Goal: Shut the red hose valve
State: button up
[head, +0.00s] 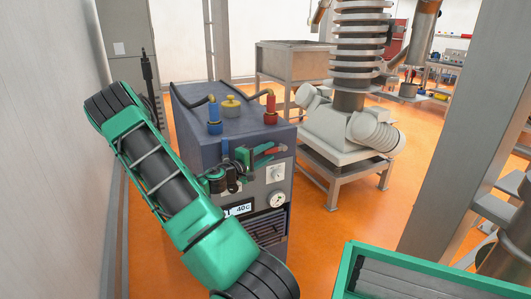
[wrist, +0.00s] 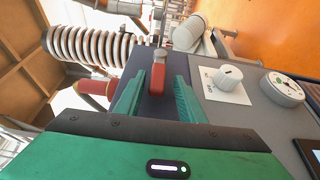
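The red valve handle (head: 274,151) is at the upper front of the grey-blue machine (head: 187,136), pointing to the right in the head view. My gripper (head: 262,155) is at this handle. In the wrist view the red handle (wrist: 158,76) lies between the two green fingers of my gripper (wrist: 158,92), with a gap showing on each side. The fingers are open, and I see no clear contact. A blue valve handle (head: 225,148) stands to the left of my gripper. The red hose fitting (head: 270,108) is on top of the machine.
A white knob (wrist: 229,77) and a round gauge (wrist: 283,89) sit on the front panel near my gripper. Orange floor (head: 318,235) is open to the right.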

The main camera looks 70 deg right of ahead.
jog(key=shift+r, duration=0.1)
jog(key=shift+w+a, duration=0.1)
jog(key=shift+a, duration=0.05)
jog(key=v, duration=1)
jog(key=shift+a, duration=0.2)
jog(key=shift+w, duration=0.1)
